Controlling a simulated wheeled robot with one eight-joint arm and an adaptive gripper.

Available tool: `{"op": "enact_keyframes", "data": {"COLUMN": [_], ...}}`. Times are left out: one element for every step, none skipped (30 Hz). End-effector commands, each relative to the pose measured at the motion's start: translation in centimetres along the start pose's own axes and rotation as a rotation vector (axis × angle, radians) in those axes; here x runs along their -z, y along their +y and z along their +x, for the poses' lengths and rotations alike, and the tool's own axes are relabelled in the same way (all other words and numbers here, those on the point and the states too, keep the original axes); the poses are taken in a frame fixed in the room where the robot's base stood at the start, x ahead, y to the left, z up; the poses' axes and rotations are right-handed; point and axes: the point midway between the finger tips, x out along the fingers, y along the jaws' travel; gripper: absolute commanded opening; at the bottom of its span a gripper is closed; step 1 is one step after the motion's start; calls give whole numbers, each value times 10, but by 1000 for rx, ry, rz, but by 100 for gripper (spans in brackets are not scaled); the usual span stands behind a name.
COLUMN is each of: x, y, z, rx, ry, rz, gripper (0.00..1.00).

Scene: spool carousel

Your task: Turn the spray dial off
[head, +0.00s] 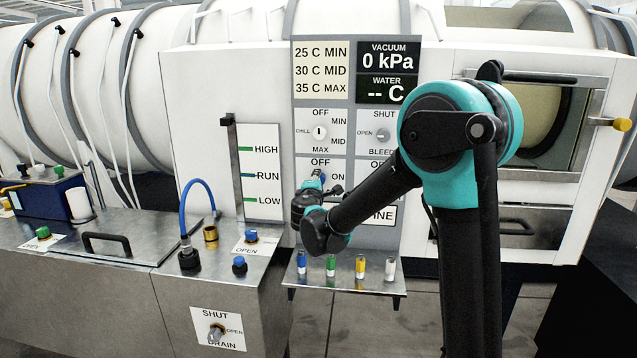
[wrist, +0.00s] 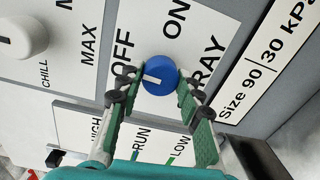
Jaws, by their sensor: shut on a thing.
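The spray dial (wrist: 164,73) is a round blue knob with a white mark on its face, on a white plate lettered OFF, ON and SPRAY. In the wrist view its mark points left, to the OFF side and away from ON; the exact alignment is hard to judge. My gripper (wrist: 155,82) has its two green-padded fingers on either side of the knob and is shut on it. In the head view my gripper (head: 314,185) is at the spray plate (head: 337,166), and hides most of the dial and its lettering.
The chill dial (head: 319,132) sits just above, with another dial (head: 383,135) to its right. A shelf with several coloured pegs (head: 345,278) juts out below. A level gauge (head: 259,172) is to the left. A metal bench with a blue hose (head: 198,183) stands at left.

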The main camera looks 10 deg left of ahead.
Motion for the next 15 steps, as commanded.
{"op": "enact_keyframes", "data": {"x": [1, 1, 1, 1, 1, 1, 1, 1, 1, 1, 1, 1, 1, 1, 1], "y": [0, 0, 0, 0, 0, 0, 0, 0, 0, 0, 0, 0, 0, 0, 0], "z": [0, 0, 0, 0, 0, 0, 0, 0, 0, 0, 0, 0, 0, 0, 0], "rx": [1, 1, 1, 1, 1, 1, 1, 1, 1, 1, 1, 1, 1, 1, 1], "ry": [1, 1, 1, 0, 0, 0, 0, 0, 0, 0, 0, 0, 0, 0, 0], "rz": [-15, -24, -35, -42, -48, -55, -59, -62, -65, -67, -68, -69, -69, -70, -70], "gripper": [6, 6, 6, 6, 6, 6, 6, 6, 6, 6, 6, 6, 6, 6, 6]}}
